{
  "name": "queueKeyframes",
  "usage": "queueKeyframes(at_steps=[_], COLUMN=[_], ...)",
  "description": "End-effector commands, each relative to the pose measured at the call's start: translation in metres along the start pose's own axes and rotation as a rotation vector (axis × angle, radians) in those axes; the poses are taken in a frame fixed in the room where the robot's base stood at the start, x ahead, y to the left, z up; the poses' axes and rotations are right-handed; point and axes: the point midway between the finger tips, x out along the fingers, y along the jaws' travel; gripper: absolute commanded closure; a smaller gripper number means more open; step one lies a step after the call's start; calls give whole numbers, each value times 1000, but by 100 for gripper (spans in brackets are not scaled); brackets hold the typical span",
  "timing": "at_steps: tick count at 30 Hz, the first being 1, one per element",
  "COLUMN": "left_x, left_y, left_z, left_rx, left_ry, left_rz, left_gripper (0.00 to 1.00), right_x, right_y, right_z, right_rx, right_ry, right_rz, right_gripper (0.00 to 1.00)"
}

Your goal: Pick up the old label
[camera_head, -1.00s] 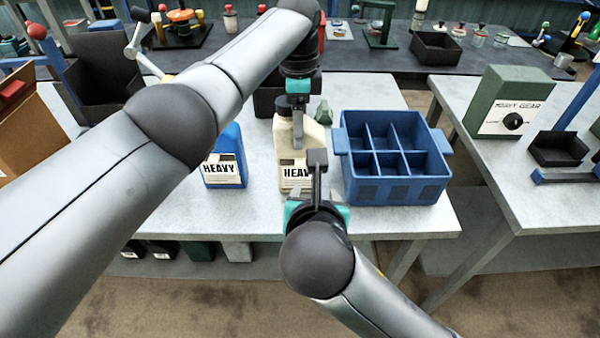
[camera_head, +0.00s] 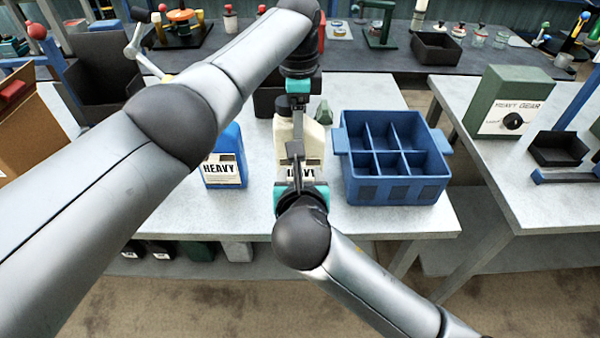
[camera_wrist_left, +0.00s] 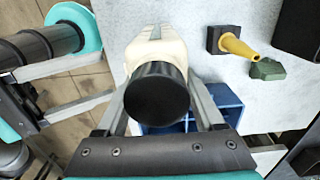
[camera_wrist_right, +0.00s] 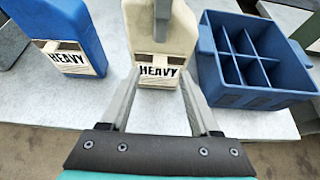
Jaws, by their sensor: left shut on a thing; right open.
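The cream jug (camera_head: 312,135) stands on the grey table, with a white HEAVY label (camera_wrist_right: 158,72) on its front. In the head view the label is partly hidden by my right gripper (camera_head: 296,155).
A blue jug (camera_head: 227,150) with its own HEAVY label stands left of the cream jug. A blue divided crate (camera_head: 398,190) stands close on the right. A yellow-tipped funnel-like piece (camera_wrist_left: 238,47) and a green piece (camera_wrist_left: 267,69) lie behind. My left arm crosses the head view.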

Motion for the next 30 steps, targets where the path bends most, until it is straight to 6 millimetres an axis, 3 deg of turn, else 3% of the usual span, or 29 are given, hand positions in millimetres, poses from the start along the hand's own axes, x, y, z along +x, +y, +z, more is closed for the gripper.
queueKeyframes(at_steps=[9, 20, 30], left_x=[-3, -3, -3], left_y=[-1, -1, -1], left_z=[-1, -1, -1], left_rx=[1, 2, 2], left_ry=[2, 2, 2], left_rz=[-5, -5, -5], left_gripper=[100, 100, 100], right_x=[38, 44, 44], right_y=[1, 0, 0], right_z=[1, 1, 1], right_rx=[0, 0, 0], right_ry=[0, 1, 1], right_rz=[-2, -2, -2], right_gripper=[38, 38, 76])
